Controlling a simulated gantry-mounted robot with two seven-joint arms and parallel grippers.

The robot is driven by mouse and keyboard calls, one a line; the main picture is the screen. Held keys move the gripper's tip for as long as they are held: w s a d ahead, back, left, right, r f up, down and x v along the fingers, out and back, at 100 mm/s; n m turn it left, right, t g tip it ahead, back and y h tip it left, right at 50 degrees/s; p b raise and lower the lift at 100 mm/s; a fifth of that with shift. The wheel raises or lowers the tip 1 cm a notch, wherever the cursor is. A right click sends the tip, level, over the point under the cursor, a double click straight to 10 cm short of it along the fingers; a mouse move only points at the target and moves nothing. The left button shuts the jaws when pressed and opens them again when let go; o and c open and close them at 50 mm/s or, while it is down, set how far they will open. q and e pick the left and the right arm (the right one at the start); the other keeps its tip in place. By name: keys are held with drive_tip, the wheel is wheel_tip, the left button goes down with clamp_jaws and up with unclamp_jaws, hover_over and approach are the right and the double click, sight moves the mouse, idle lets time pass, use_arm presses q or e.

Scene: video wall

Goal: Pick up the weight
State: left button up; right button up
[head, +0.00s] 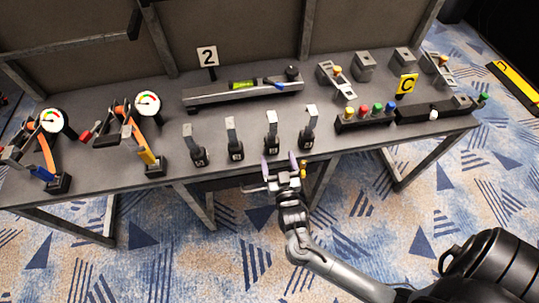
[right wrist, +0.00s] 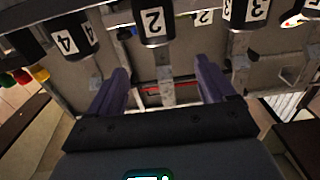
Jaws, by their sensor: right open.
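Several black weights with white number labels and upright grey handles stand in a row along the table's front. The third from the left (head: 272,145) is nearest my right gripper (head: 279,160). In the right wrist view a weight labelled 2 (right wrist: 153,24) lies ahead, roughly centred between the fingers. My right gripper, also in that view (right wrist: 160,85), is open with nothing between its purple fingers. It is by the front edge of the table, apart from the weights. My left gripper is not in view.
The grey table (head: 250,118) carries a long rail with a green level (head: 243,85), two dial gauges (head: 51,120) at the left and a row of coloured knobs (head: 364,115) at the right. Another weight (head: 235,145) stands close on the left. Patterned carpet lies in front.

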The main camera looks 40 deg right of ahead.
sight(273, 146)
drive_tip(key=x, duration=0.2)
drive_tip(key=b+x, duration=0.1)
drive_tip(key=x, duration=0.1)
drive_tip(key=f+x, duration=0.1)
drive_tip(key=x, duration=0.1)
drive_tip(key=shift+w+b, duration=0.15)
drive_tip(key=shift+b, duration=0.25)
drive_tip(key=shift+w+d+f+b, duration=0.15)
drive_tip(key=shift+w+d+b, duration=0.1)
drive_tip(key=shift+w+b, duration=0.15)
drive_tip(key=b+x, duration=0.1)
drive_tip(key=x, duration=0.3)
drive_tip(key=shift+f, duration=0.1)
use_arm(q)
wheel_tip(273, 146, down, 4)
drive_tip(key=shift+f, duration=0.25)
use_arm(e)
drive_tip(key=shift+c, duration=0.8)
clamp_jaws()
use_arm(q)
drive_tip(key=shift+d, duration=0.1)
